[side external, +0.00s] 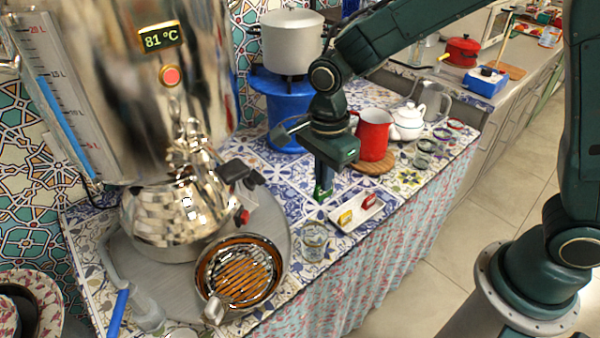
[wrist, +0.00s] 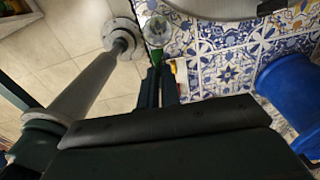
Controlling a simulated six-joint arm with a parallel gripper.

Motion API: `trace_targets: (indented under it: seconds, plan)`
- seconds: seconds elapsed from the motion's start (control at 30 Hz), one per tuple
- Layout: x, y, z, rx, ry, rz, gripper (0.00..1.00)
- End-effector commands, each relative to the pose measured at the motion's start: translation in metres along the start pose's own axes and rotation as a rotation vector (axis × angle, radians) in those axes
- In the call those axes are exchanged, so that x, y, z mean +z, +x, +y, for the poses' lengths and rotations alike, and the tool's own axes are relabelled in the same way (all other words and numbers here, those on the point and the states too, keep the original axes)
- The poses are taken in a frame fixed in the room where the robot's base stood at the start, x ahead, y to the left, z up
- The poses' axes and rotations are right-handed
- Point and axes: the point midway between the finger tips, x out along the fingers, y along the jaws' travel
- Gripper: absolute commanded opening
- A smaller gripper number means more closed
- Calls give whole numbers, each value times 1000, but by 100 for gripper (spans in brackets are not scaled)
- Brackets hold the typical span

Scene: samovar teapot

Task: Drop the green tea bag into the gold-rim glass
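My gripper (side external: 323,190) is shut on the green tea bag (side external: 321,194), which hangs upright from the fingertips above the patterned table. In the wrist view the green tea bag (wrist: 157,57) shows between the two finger ends. A clear glass with a golden band, the gold-rim glass (side external: 314,243), stands near the table's front edge, below and slightly left of my gripper in the side view. In the wrist view a glass (wrist: 158,30) shows just beyond the fingertips. The tea bag is above and apart from the glass.
A white dish (side external: 340,224) with a yellow and a red tea bag lies right of the glass. The large samovar (side external: 180,190) and its round tray (side external: 277,225) stand at left. A red mug (side external: 373,135), white teapot (side external: 407,122) and several small glasses (side external: 422,160) stand at right.

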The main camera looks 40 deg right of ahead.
Motion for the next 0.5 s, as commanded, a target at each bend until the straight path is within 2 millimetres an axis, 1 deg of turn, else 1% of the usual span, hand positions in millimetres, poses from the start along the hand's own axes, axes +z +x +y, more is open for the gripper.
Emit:
trace_targets:
  seconds: [0.27, 0.5]
  plan:
    - [0, 5, 0, 1, 0, 0, 0]
    - [0, 21, 0, 2, 0, 1, 0]
